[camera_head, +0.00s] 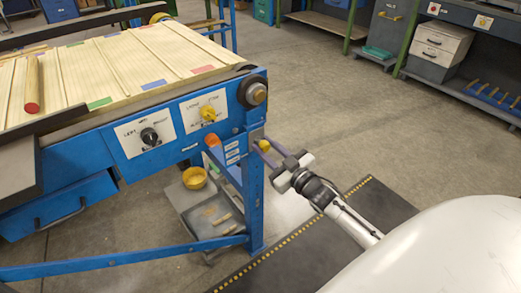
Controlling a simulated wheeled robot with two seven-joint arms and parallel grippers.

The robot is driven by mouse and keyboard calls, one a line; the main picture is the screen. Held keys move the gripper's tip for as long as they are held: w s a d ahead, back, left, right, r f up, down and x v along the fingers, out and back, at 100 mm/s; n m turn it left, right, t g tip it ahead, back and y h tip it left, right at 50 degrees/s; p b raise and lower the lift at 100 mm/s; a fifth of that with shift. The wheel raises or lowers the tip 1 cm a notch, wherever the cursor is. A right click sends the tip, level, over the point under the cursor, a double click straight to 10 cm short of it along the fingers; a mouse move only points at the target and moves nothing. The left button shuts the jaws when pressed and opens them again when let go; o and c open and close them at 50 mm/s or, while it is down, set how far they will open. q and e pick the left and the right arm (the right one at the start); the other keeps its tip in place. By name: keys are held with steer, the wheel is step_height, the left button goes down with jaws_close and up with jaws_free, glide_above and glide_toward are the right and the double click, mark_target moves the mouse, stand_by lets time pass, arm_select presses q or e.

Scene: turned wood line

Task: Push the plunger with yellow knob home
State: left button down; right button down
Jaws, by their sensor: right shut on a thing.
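The plunger's yellow knob (264,145) is at the right end of the blue machine frame, just below its corner. My right gripper (268,149) reaches it from the right and is shut on the knob. The fingers partly cover the knob, and the plunger's shaft is hidden, so how far it stands out cannot be told. My left gripper is not in view.
The blue line (130,180) carries a slatted wooden bed. Its side panels hold a black dial (149,136) and a yellow dial (208,113). An orange part (212,139) sits below.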

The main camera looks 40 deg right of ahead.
steer(key=c, duration=1.4)
jaws_free()
steer(key=shift+w, duration=0.25)
steer(key=shift+s, duration=0.1)
steer(key=s+p, duration=0.1)
steer(key=s, duration=0.9)
steer(key=shift+s, duration=0.1)
steer(key=shift+a, duration=0.1)
